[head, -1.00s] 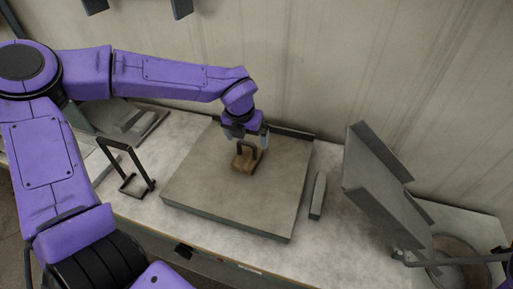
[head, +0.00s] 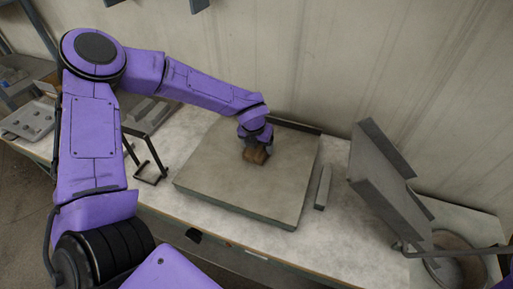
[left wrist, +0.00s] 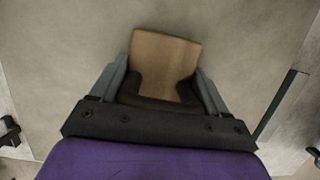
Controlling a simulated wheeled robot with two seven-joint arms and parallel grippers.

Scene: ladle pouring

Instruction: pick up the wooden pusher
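The wooden pusher (head: 256,155) is a small brown block standing on the large flat grey board (head: 215,195). My left gripper (head: 255,142) reaches down over it from above and hides its upper part. In the left wrist view the pusher (left wrist: 165,58) shows a light wooden face and a darker part closer to the palm. The fingers of my left gripper (left wrist: 165,82) stand wide apart on either side of it. I cannot tell whether they touch it. My right gripper is not in view.
A dark frame stand (head: 150,165) is left of the board. A narrow grey block (head: 323,187) lies right of it. Farther right are a tilted grey panel structure (head: 385,185) and a round bowl (head: 455,265). The wall rises behind the table.

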